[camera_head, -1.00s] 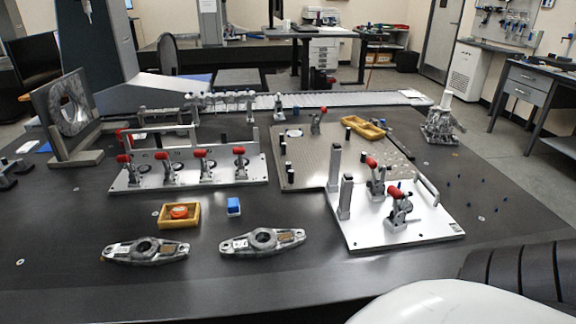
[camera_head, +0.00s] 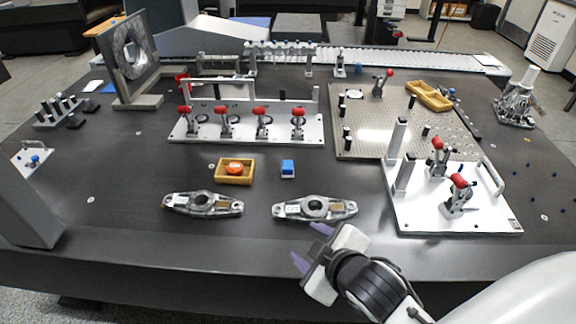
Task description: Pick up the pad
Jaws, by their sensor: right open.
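A small blue block (camera_head: 288,168), which looks like the pad, lies on the dark table beside a small yellow tray (camera_head: 221,180). An orange-red round piece (camera_head: 235,167) sits in that tray; I cannot tell for sure which of the two is called the pad. My right gripper (camera_head: 311,246) is open and empty at the table's front edge. Its purple fingers point left, nearer to me than the blue block and clear of it. My left gripper is out of view.
Two metal castings (camera_head: 203,204) (camera_head: 341,208) lie between the front edge and the blue block. A plate with red-handled clamps (camera_head: 312,136) stands behind. A white clamp fixture (camera_head: 413,218) stands to the right.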

